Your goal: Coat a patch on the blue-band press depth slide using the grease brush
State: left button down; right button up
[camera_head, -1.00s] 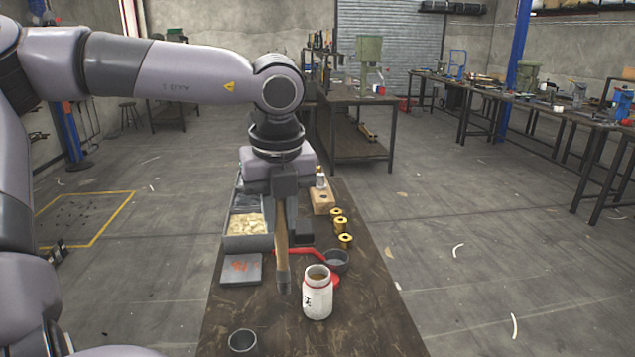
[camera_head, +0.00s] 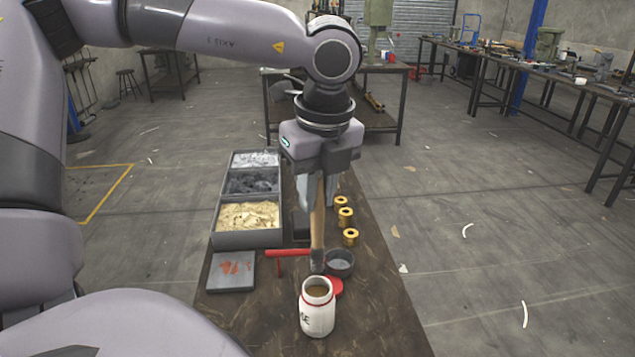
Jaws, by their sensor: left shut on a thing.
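My left gripper (camera_head: 318,190) is shut on the grease brush (camera_head: 318,225), which hangs upright with its wooden handle up and its dark head down. The brush head is just above and behind the open white jar (camera_head: 317,312) in the picture; I cannot tell its exact height over the mouth. The jar stands on the near table and holds a brown substance. A green press (camera_head: 378,14) stands on the far bench, cut off by the top edge; I see no blue band on it. My right gripper is out of view.
The floor to the right is mostly open. Benches (camera_head: 500,60) line the right side.

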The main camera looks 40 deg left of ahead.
aim_at(316, 246)
pick_arm(q)
jog(key=shift+s+d+f+b, duration=0.1)
jog(key=shift+f+b, duration=0.35)
jog(key=shift+f, duration=0.4)
jog(key=shift+f+b, duration=0.95)
jog(key=shift+f, duration=1.15)
jog(key=shift+f+b, duration=0.5)
jog(key=shift+b, duration=0.15)
jog(key=shift+f+b, duration=0.15)
jog(key=shift+b, duration=0.4)
dwell(1.1)
jog(key=shift+r+p, duration=1.5)
jog(key=shift+r, duration=2.1)
